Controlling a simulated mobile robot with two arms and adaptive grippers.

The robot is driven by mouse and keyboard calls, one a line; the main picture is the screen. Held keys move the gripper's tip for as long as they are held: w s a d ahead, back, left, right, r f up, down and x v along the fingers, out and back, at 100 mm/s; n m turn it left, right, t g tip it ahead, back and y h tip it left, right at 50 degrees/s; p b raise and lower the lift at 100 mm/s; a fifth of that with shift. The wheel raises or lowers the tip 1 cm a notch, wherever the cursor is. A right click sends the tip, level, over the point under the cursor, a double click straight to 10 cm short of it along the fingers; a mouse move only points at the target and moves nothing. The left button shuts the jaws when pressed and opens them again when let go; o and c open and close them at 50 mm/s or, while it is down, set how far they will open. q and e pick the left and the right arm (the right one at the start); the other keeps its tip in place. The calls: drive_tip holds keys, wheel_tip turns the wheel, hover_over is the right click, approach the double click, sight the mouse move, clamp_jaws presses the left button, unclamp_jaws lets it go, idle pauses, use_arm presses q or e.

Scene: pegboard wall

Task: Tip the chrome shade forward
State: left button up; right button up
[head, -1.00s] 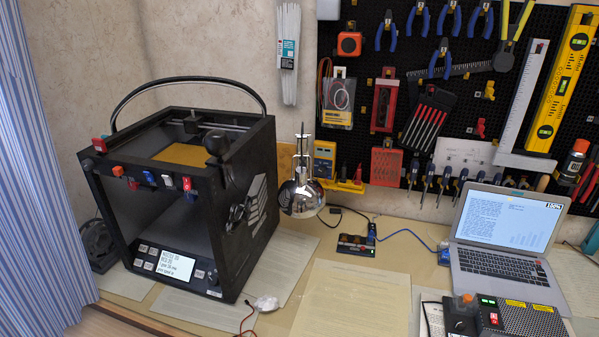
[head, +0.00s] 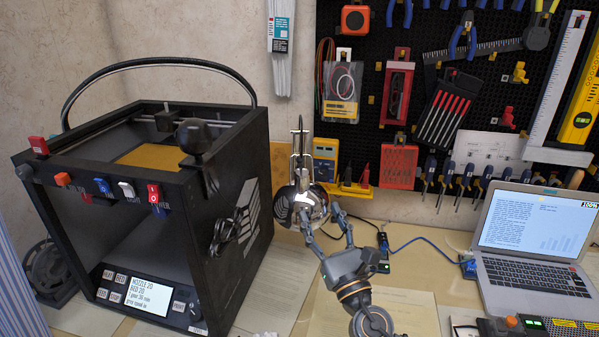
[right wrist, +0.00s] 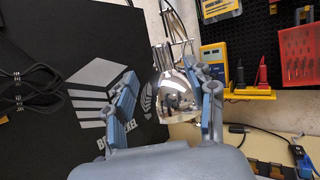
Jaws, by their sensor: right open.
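The chrome lamp shade (head: 300,208) hangs from its silver arm beside the printer's right side. It looks round and shiny, and its lower right edge is partly hidden by my right gripper (head: 324,219). The shade (right wrist: 177,96) also shows in the right wrist view, between the open fingers of my right gripper (right wrist: 164,88). It lies close to the right finger and overlaps it in the picture; I cannot tell whether they touch. A clear gap separates it from the left finger. My left gripper is not in view.
A black 3D printer (head: 246,165) stands directly left of the shade. A yellow multimeter (head: 326,158) and a yellow holder (head: 352,189) are on the pegboard behind it. A laptop (head: 535,232) stands at the right. Paper sheets lie on the bench.

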sight(305, 179)
drive_tip(key=x, duration=0.5)
drive_tip(key=shift+w+r+p, duration=0.1)
drive_tip(key=shift+r+p, duration=0.1)
drive_tip(key=shift+p, duration=0.2)
drive_tip(key=x, duration=0.5)
drive_tip(key=shift+w+a, duration=0.2)
drive_tip(key=shift+w, duration=0.25)
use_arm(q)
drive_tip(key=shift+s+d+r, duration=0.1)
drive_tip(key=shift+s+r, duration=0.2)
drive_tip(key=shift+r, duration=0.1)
use_arm(e)
drive_tip(key=shift+x, duration=0.8)
drive_tip(key=shift+c, duration=0.2)
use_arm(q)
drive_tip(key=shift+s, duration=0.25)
use_arm(e)
clamp_jaws()
